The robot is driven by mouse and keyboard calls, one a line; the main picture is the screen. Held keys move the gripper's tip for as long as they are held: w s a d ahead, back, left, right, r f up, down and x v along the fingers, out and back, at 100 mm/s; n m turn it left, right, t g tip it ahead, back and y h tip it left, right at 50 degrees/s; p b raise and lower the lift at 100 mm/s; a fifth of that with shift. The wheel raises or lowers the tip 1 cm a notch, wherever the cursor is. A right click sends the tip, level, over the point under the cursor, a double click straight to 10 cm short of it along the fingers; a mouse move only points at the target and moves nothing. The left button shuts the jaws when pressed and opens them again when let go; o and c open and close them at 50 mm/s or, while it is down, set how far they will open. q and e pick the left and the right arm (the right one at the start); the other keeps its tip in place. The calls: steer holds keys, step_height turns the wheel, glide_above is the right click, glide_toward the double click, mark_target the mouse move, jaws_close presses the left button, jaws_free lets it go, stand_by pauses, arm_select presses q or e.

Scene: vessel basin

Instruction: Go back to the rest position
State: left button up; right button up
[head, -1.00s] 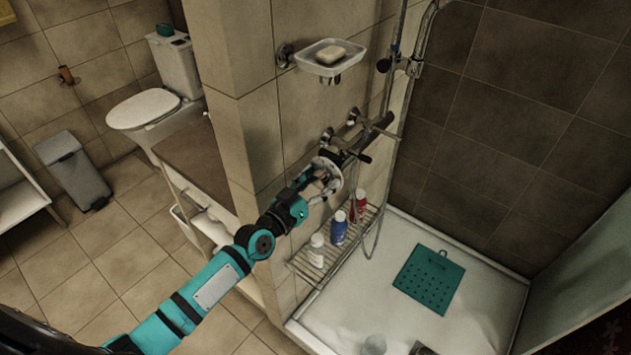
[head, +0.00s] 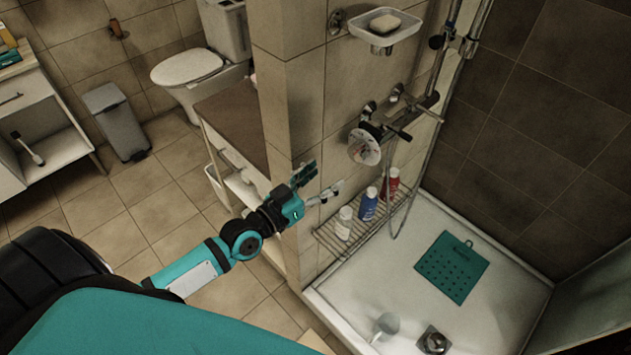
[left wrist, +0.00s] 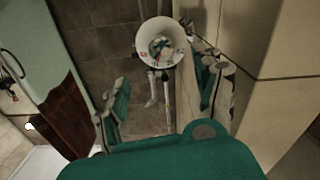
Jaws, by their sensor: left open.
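My left gripper (head: 322,182) is open and empty in front of the tiled pillar, below and left of the shower's round white dial (head: 364,147). A gap shows between gripper and dial in the head view. In the left wrist view the dial (left wrist: 160,42) faces me beyond the two spread fingers of the left gripper (left wrist: 160,100), with nothing between them. Black bars of the shower mixer (head: 398,118) stand out beside the dial. My right gripper is not in view.
A wire rack (head: 352,238) with several bottles hangs below the dial. A soap dish (head: 386,27) is above. The shower tray (head: 400,290) holds a teal mat (head: 452,267). A shelf unit (head: 230,140) stands left of the pillar.

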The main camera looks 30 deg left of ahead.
arm_select(q)
steer(key=shift+s, duration=0.35)
